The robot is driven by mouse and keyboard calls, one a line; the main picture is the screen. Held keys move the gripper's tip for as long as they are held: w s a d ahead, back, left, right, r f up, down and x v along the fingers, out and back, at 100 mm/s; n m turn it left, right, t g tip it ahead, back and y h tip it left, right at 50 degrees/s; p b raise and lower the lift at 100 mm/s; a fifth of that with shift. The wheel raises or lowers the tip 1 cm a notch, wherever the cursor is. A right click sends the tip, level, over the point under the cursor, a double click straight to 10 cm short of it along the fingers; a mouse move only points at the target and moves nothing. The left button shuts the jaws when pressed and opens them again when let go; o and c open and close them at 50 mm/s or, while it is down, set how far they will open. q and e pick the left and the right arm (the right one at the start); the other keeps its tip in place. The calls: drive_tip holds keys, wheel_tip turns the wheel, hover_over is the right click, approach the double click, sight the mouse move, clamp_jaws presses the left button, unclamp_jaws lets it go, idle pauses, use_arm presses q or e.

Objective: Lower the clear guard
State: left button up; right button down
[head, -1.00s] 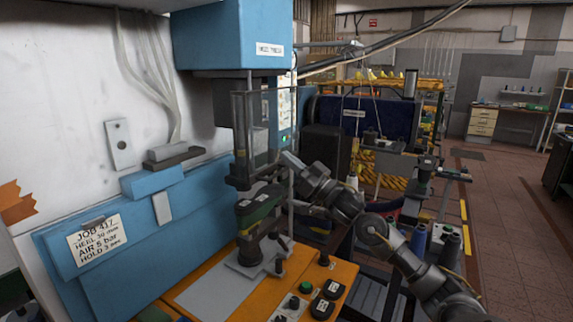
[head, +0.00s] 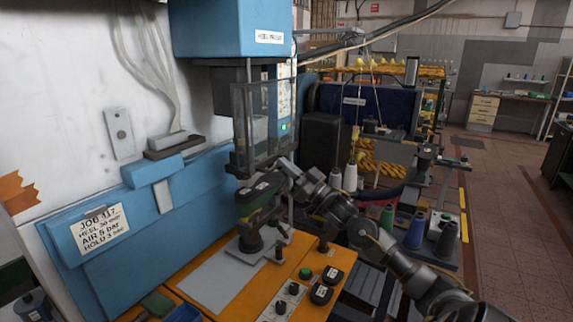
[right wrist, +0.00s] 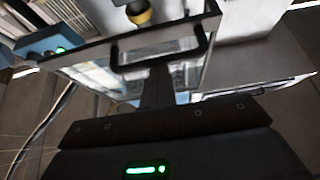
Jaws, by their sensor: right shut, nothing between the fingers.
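The clear guard (head: 262,125) is a see-through box with a dark frame, hanging under the blue press head (head: 232,30). Its lower edge is just above the dark-topped green last (head: 258,195) on the press post. My right gripper (head: 284,163) is shut and empty at the guard's lower right edge. My left gripper is not in view.
The orange bench top (head: 330,262) carries a grey plate (head: 218,282), a green button (head: 305,273) and black switches. A blue panel with a job card (head: 102,228) stands at left. Thread cones (head: 416,230) stand at right, near my right arm.

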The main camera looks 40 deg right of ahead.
wheel_tip(320, 180, down, 21)
drive_tip(key=b, duration=1.1)
drive_tip(key=shift+f, duration=0.2)
wheel_tip(320, 180, up, 4)
drive_tip(key=r+p, duration=0.1)
drive_tip(key=p, duration=0.3)
drive_tip(key=b+v, duration=0.3)
drive_tip(key=v, duration=0.8)
drive_tip(key=shift+b, duration=0.3)
drive_tip(key=shift+f, duration=0.15)
